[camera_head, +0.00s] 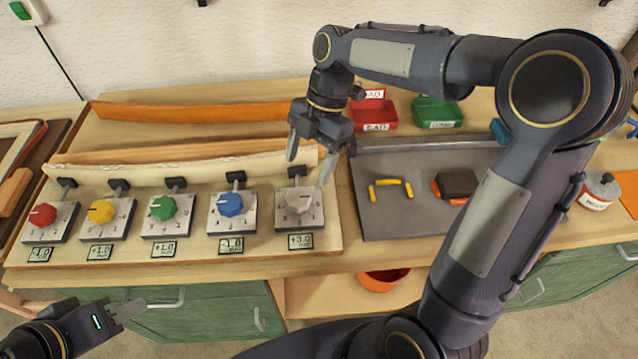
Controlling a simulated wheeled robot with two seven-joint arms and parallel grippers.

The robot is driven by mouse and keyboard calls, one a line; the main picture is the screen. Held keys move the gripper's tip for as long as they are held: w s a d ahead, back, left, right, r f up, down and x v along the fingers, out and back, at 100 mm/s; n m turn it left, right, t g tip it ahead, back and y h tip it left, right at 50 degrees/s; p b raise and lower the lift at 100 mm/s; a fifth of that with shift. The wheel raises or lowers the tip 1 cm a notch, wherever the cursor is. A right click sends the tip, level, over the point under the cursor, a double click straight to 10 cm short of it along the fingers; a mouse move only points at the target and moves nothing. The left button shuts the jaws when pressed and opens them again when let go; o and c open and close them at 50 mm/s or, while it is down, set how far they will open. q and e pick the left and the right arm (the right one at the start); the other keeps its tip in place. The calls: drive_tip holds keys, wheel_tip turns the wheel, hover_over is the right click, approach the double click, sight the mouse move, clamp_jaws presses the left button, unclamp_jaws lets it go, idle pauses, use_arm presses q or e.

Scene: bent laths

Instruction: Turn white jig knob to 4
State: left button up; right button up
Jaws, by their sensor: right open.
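The white jig knob (299,199) sits on the rightmost square dial plate (311,221) of a row on the wooden jig board. Its pointer and the scale numbers are too small to read surely; a label below reads about +3.0. My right gripper (309,168) is open, fingers pointing down, above and just behind the white knob, with nothing seen between them. It appears apart from the knob. My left gripper (127,309) is low at the left, in front of the bench and away from the knobs; its jaws are seen nearly edge-on.
Red (42,215), yellow (101,212), green (162,208) and blue (231,204) knobs stand left of the white one. A pale bent lath (180,170) runs behind them. A grey tray (385,218) lies right; red (376,113) and green bins (437,112) stand behind.

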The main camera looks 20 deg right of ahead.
sight(298, 197)
drive_tip(key=x, duration=0.8)
drive_tip(key=shift+a, duration=0.1)
drive_tip(key=c, duration=1)
